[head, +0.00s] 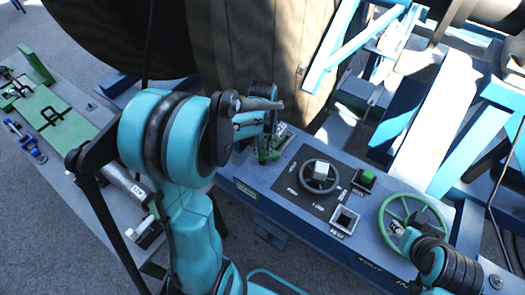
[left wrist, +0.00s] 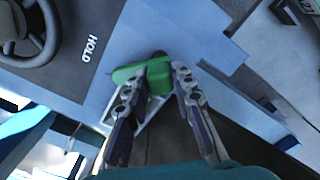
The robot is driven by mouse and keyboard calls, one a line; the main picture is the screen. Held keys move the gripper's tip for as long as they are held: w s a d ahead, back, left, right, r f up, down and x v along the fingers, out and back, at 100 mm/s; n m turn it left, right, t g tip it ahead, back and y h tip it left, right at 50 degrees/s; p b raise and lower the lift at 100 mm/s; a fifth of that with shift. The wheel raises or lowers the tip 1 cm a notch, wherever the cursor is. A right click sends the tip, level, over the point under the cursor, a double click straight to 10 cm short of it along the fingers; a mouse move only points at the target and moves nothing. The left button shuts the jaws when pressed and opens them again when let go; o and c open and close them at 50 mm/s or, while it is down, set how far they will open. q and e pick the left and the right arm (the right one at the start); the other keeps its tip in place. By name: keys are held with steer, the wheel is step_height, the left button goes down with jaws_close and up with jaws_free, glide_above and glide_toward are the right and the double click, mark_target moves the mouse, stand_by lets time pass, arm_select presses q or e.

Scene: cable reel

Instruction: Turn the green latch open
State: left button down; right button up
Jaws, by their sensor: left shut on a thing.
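The green latch (head: 271,153) sits at the left end of the blue control panel, partly hidden by my left gripper in the head view. In the left wrist view the green latch (left wrist: 128,73) shows as a rounded green handle over a pale square plate. My left gripper (head: 272,128) reaches down onto it from above. In the left wrist view my left gripper (left wrist: 158,70) has its two fingertips on either side of the green part, shut on it. My right gripper (head: 402,236) is at the lower right, by the green handwheel, and its fingers are hard to make out.
The blue panel (head: 240,184) carries a dark handwheel (head: 335,183), a green button (head: 366,177) and a square socket (head: 344,220). A green handwheel (head: 437,209) is at its right. A large reel (head: 247,48) stands behind. A bench with green parts (head: 48,112) is at left.

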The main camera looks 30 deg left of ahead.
arm_select(q)
steer(key=m+b, duration=0.1)
steer(key=m, duration=0.3)
steer(key=shift+m, duration=0.3)
steer(key=m+b, duration=0.1)
steer(key=m, duration=0.3)
stand_by(0.3)
steer(key=c, duration=1.3)
jaws_free()
step_height(320, 180, up, 12)
steer(key=shift+r, duration=0.1)
